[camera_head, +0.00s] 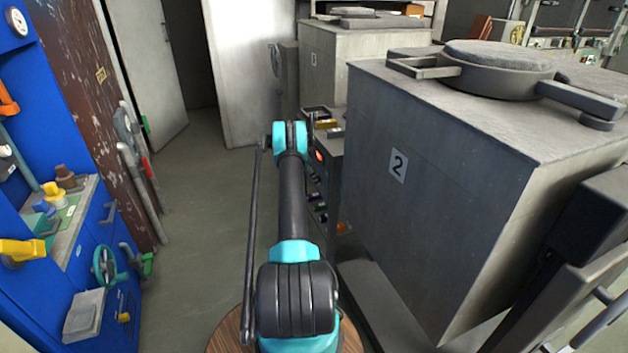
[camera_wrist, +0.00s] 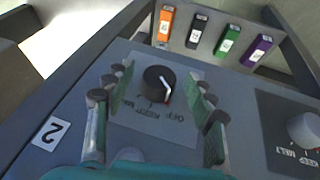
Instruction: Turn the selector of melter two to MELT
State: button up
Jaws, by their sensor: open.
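Melter two (camera_head: 430,200) is the large grey box at the right, marked with a 2. In the wrist view its panel carries a 2 plate (camera_wrist: 50,134) at the left. The round black selector (camera_wrist: 158,82) has a white pointer line and a red mark near its lower right edge. OFF and KEEP lettering shows upside down below it; no MELT word is readable beside it. My gripper (camera_wrist: 162,79) is open, with one finger on each side of the selector. Whether the fingers touch it is unclear. The head view does not clearly show the fingers.
A second, grey knob (camera_wrist: 304,130) with KEEP and MELT lettering sits at the panel's right. Orange (camera_wrist: 166,23), black, green and purple labelled pieces stand beyond the panel edge. Open floor (camera_head: 195,200) lies left of my arm.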

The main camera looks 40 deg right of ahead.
jog(key=c, duration=1.2)
jog(key=shift+o, duration=0.2)
jog(key=shift+s+t, duration=0.1)
jog(key=shift+t, duration=0.2)
jog(key=shift+s+a+f+m+t+h, duration=0.2)
jog(key=shift+m+t+h, duration=0.45)
jog(key=shift+t, duration=1.5)
jog(key=shift+s+d+f+m+t+h, duration=0.1)
jog(key=shift+s+m+t+h, duration=0.5)
jog(key=shift+t, duration=1.5)
jog(key=shift+a+f+m+t+h, duration=0.25)
jog(key=shift+t+h, duration=0.6)
jog(key=shift+t, duration=1.3)
jog(key=shift+d+r, duration=0.15)
jog(key=shift+r, duration=0.05)
